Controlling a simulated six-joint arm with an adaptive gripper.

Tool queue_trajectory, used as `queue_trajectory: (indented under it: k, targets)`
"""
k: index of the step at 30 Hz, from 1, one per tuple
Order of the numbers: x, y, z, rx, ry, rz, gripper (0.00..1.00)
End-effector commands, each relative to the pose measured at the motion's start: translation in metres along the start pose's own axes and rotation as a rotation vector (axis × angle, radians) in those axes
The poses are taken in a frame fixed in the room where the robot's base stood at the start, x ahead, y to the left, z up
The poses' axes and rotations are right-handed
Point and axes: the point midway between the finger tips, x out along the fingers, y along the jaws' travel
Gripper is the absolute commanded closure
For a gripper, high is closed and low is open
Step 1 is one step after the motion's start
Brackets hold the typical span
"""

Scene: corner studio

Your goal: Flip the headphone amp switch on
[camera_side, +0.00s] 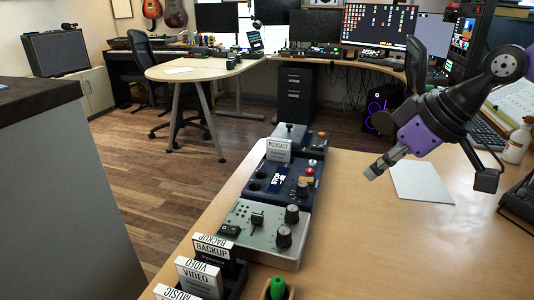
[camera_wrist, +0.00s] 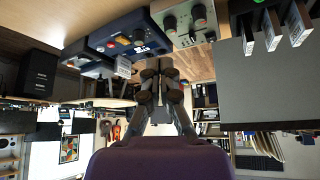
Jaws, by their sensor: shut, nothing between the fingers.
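A row of three control boxes stands on the wooden desk; no readable label tells which is the headphone amp. The nearest is a grey box (camera_side: 265,238) with black knobs, a rocker and a small black lever switch (camera_side: 257,218). Behind it is a blue box (camera_side: 285,187) with knobs and coloured buttons, then a smaller box (camera_side: 300,139) with a lever on top. My gripper (camera_side: 371,173) is shut and empty, in the air to the right of the blue box, touching nothing. In the wrist view my gripper (camera_wrist: 160,72) shows below the grey box (camera_wrist: 187,22) and blue box (camera_wrist: 130,36).
White cards (camera_side: 197,277) labelled BACKUP, VIDEO and MUSIC stand in a dark holder at the near end of the row. A PODCAST card (camera_side: 278,149) stands by the blue box. A green object (camera_side: 278,287) is at the front. Paper (camera_side: 421,181) lies right; desk between is clear.

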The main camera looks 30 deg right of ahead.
Motion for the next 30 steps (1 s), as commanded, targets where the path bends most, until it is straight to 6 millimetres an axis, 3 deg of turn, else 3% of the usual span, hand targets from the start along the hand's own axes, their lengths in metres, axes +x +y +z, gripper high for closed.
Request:
queue_trajectory:
  k: [3,6,12,18,30]
  targets:
    - [0.026,-0.025,-0.040,-0.126,0.025,-0.084,1.00]
    - [0.048,-0.048,-0.066,-0.216,0.053,-0.147,1.00]
    - [0.079,-0.083,-0.094,-0.331,0.094,-0.236,1.00]
    - [0.089,-0.095,-0.101,-0.367,0.110,-0.265,1.00]
    - [0.093,-0.096,-0.101,-0.366,0.107,-0.265,1.00]
